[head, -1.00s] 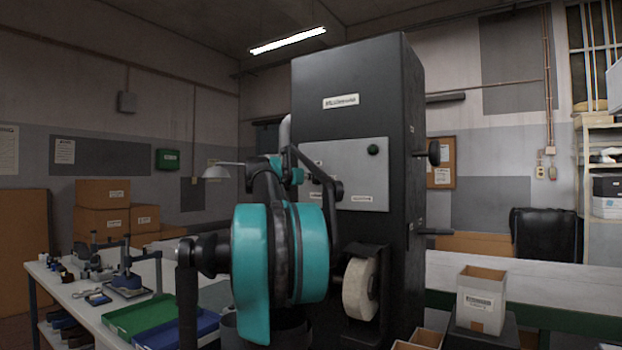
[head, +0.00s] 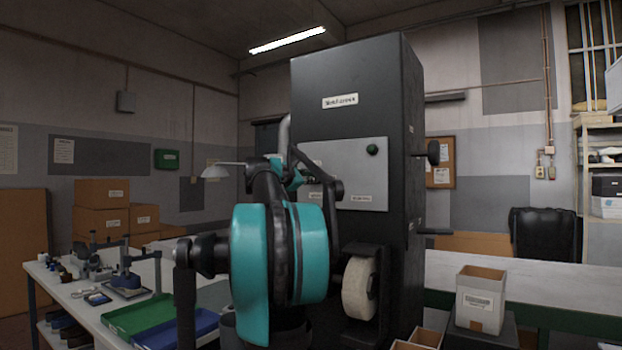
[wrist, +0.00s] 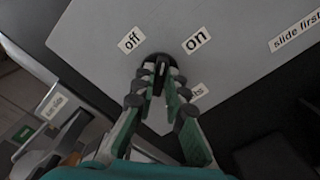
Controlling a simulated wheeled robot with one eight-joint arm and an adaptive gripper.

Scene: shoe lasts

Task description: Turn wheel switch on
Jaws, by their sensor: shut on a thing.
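The wheel switch (wrist: 161,66) is a small dark round knob with a raised ridge on a light grey panel (wrist: 100,22). An "off" label (wrist: 130,40) is at its upper left and an "on" label (wrist: 196,40) at its upper right in the wrist view. The ridge seems to point up between the two labels; its exact setting is hard to tell. My gripper (wrist: 159,83) is shut on the knob, a finger on either side. In the head view the panel (head: 362,180) is on a tall black machine (head: 350,75), and my arm hides the switch.
A pale wheel (head: 359,288) sits low on the machine. Knobs stick out of its right side. A white table with green (head: 138,315) and blue trays is at left; an open box (head: 480,300) is at right.

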